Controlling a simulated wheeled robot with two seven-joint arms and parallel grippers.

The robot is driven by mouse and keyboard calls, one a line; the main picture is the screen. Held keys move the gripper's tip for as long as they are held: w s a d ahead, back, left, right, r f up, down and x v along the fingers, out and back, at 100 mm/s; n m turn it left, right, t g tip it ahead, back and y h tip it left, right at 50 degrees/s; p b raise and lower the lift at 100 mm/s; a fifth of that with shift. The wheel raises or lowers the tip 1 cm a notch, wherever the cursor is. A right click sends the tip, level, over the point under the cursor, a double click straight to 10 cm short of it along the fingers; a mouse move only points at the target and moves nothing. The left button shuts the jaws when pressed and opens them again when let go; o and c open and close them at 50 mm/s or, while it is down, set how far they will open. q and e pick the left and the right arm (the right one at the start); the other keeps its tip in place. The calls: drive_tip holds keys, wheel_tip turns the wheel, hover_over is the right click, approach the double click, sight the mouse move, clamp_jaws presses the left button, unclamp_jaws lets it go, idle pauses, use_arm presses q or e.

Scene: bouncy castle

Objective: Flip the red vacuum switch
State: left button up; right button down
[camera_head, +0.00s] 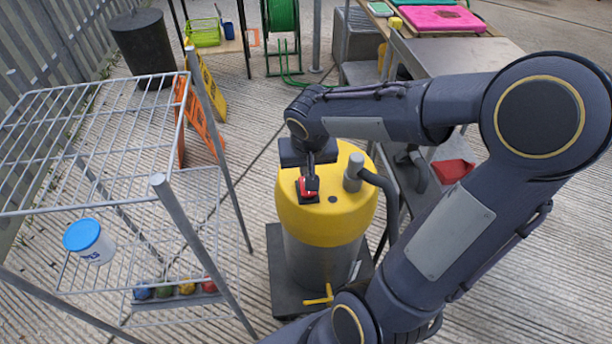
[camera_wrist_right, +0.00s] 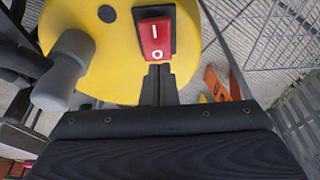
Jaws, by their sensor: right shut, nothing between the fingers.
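The red vacuum switch (camera_head: 308,186) is a rocker in a black frame on the yellow top of the vacuum (camera_head: 330,214). In the right wrist view the red switch (camera_wrist_right: 155,40) shows white marks, a line at the upper end and a ring at the lower end. My right gripper (camera_head: 310,172) points down at the switch. Its fingers are shut and empty, and the fingertips (camera_wrist_right: 160,72) are right at the ring end. I cannot tell if they touch it. My left gripper is not in view.
A grey hose fitting (camera_head: 353,172) stands on the vacuum's top, right of the switch. A wire rack (camera_head: 90,120) with a blue-lidded tub (camera_head: 88,241) stands at the left. A metal table (camera_head: 455,55) is at the upper right. Orange and yellow signs (camera_head: 200,112) stand behind the rack.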

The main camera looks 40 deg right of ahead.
drive_tip(key=shift+f, duration=1.15)
drive_tip(key=shift+w+f+b, duration=0.1)
drive_tip(key=shift+f+b, duration=0.2)
drive_tip(key=shift+b, duration=0.35)
drive_tip(key=shift+s+a, duration=0.1)
drive_tip(key=shift+s, duration=0.2)
drive_tip(key=shift+s+a, duration=0.25)
drive_tip(key=shift+s, duration=0.25)
